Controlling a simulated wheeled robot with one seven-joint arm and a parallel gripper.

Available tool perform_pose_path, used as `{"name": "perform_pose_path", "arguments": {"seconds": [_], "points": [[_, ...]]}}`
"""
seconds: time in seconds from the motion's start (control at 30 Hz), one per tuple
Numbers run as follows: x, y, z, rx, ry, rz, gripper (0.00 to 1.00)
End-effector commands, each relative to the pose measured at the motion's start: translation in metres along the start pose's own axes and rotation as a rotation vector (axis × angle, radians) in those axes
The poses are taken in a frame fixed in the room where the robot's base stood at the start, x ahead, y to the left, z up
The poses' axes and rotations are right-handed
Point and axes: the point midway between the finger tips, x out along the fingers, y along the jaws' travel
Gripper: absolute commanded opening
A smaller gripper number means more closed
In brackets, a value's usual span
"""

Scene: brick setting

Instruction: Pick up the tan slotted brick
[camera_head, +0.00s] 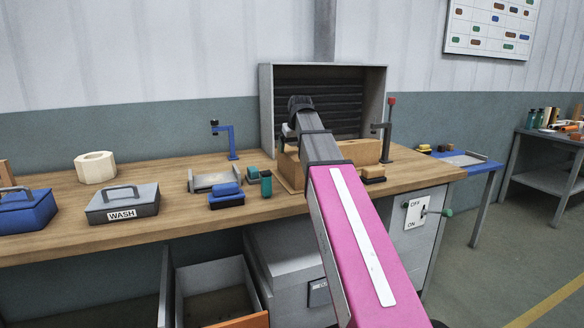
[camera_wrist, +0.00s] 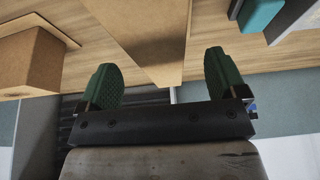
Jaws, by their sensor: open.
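My gripper (camera_wrist: 160,75) is open, its two green-padded fingers apart with nothing held between them. In the wrist view a large tan block (camera_wrist: 145,30) lies beyond the fingertips, in line with the gap, apart from both pads. A second tan block (camera_wrist: 28,58) is at the left edge. No slot shows on either, so I cannot tell which is the slotted brick. In the head view tan blocks (camera_head: 362,152) stand on the wooden bench in front of the grey open-fronted cabinet (camera_head: 265,110). My arm hides part of them and most of the gripper.
A teal brick (camera_head: 266,184), a blue brick (camera_head: 226,190) and a grey slotted holder (camera_head: 213,181) sit left of my arm. A blue stand (camera_head: 231,140) and a red-topped post (camera_head: 388,130) flank the cabinet. A WASH box (camera_head: 122,204) is further left on the bench.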

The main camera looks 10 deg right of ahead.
Motion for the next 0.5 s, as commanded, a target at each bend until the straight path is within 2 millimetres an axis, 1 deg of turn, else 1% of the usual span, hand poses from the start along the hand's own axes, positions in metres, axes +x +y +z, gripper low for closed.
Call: {"name": "perform_pose_path", "arguments": {"seconds": [0.17, 0.23, 0.5], "points": [[0.009, 0.0, -0.001, 0.0, 0.001, 0.0, 0.9], [0.016, 0.001, -0.002, 0.0, 0.001, 0.0, 0.9], [0.051, 0.002, -0.003, 0.0, 0.0, 0.0, 0.9]]}}
